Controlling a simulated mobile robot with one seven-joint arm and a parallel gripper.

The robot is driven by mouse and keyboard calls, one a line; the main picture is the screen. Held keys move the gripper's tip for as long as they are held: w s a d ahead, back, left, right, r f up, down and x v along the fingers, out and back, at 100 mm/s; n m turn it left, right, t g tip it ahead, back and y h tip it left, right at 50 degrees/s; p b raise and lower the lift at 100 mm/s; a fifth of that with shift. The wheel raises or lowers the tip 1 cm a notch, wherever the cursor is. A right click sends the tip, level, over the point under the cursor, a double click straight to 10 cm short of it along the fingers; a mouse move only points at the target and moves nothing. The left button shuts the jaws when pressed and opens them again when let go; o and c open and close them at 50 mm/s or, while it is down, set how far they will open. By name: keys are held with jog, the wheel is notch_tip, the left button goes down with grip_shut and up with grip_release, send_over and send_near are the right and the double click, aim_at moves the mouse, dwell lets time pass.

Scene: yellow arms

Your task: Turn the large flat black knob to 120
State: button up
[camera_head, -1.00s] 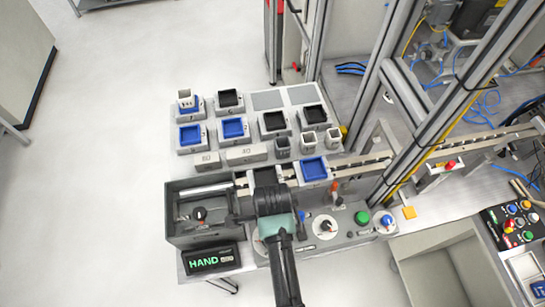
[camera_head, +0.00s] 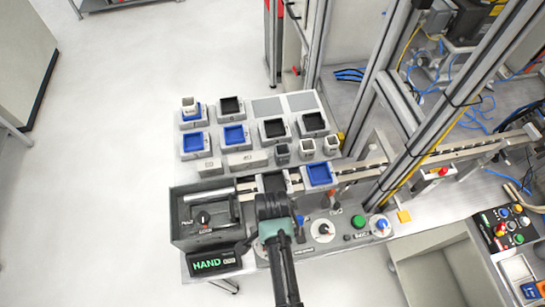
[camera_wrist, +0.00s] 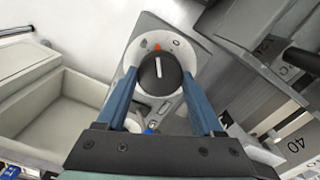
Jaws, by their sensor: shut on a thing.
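A round black knob (camera_wrist: 158,74) with a white pointer line sits on a white dial plate with a red mark, in the wrist view. The line stands near upright, tipped slightly left at its top. My gripper (camera_wrist: 158,92) has its blue fingers on both sides of the knob and is shut on it. Any numbers around this knob are not readable.
A smaller black knob (camera_head: 203,217) is on the left box. The HAND display (camera_head: 213,262) is in front. Block bins (camera_head: 235,135) stand behind the conveyor.

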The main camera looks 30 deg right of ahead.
jog(key=n+p, duration=0.1)
jog(key=n, duration=0.2)
jog(key=shift+w+r+n, duration=0.1)
jog(key=shift+r+n, duration=0.05)
jog(key=shift+n, duration=0.25)
jog(key=n+p, duration=0.1)
jog(key=n, duration=0.2)
jog(key=shift+n, duration=0.3)
jog(key=n+p, duration=0.1)
jog(key=n, duration=0.2)
jog(key=shift+n, duration=0.3)
jog(key=n, duration=0.3)
jog(key=shift+w+a+n, duration=0.1)
jog(key=shift+n, duration=0.2)
jog(key=n+p, duration=0.1)
jog(key=n, duration=0.2)
jog(key=shift+n, duration=0.3)
jog(key=n, duration=0.3)
jog(key=shift+n, duration=0.4)
jog(key=n+p, duration=0.1)
jog(key=n, duration=0.5)
jog(key=shift+a+n, duration=0.1)
jog(key=shift+n, duration=0.3)
